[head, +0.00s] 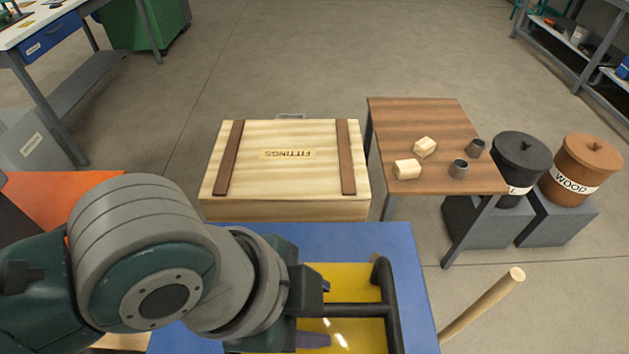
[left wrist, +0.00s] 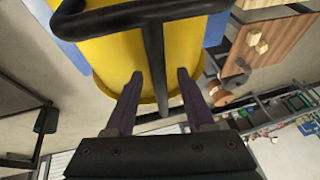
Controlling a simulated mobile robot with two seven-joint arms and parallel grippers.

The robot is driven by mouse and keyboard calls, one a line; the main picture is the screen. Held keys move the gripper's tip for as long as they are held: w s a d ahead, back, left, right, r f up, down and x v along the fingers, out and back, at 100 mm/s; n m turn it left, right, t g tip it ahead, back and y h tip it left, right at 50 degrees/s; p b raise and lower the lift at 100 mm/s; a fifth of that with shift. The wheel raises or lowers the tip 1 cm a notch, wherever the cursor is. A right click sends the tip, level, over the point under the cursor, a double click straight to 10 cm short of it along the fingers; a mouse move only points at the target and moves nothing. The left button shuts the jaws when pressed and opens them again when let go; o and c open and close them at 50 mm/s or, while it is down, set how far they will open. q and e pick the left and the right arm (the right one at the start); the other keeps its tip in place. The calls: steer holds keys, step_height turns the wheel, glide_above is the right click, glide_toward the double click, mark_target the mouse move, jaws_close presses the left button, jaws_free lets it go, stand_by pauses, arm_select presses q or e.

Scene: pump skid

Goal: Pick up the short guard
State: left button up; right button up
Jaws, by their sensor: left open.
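A yellow guard with a black bar handle (head: 391,305) sits on the blue surface in the head view, partly hidden by my left arm. I take it for the short guard; no label shows. In the left wrist view its curved yellow body (left wrist: 105,55) fills the upper middle. My left gripper (head: 322,322) is at the guard, open. In the left wrist view its two dark purple fingers (left wrist: 160,75) stand apart, with a black bar of the handle between them in the picture. I cannot tell whether they touch it. My right gripper is not in view.
The blue surface (head: 415,290) is in front of me. Beyond it are a wooden FITTINGS crate (head: 285,190) and a brown table (head: 405,125) with wooden blocks and metal pieces. Two lidded bins and a wooden handle (head: 485,303) are at right. Open floor lies behind.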

arm_select(q)
steer(key=shift+f, duration=0.25)
jaws_close()
stand_by(0.5)
stand_by(0.9)
steer(key=shift+d+r, duration=0.1)
